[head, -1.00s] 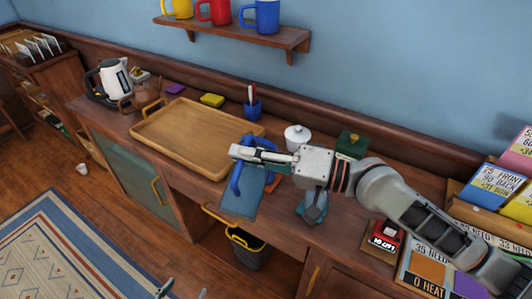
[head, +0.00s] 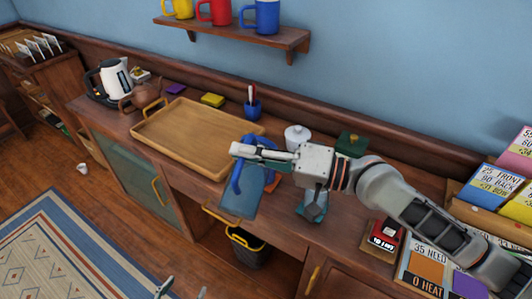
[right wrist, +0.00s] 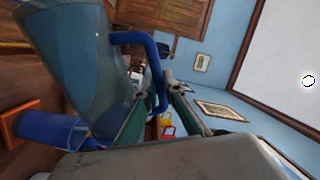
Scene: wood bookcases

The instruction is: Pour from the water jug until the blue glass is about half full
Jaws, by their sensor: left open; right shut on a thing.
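My right gripper (head: 262,154) is shut on the blue handle of the water jug (head: 240,200). It holds the jug in front of the counter's front edge. In the right wrist view the translucent blue jug (right wrist: 70,50) fills the upper left, and its handle runs between my fingers (right wrist: 172,95). A blue glass (right wrist: 48,130) on an orange coaster shows beyond the jug at lower left; no stream into it is visible. In the head view, my arm and the jug mostly hide that spot. My left gripper (head: 184,291) is open and empty at the bottom edge, with only its fingertips visible.
A wooden tray (head: 160,139) lies on the counter left of the jug. A teal-tinted clear vessel (head: 312,206) stands below my right forearm. A white lidded pot (head: 297,138) and a blue pen cup (head: 253,110) stand behind. A bin (head: 245,250) stands below.

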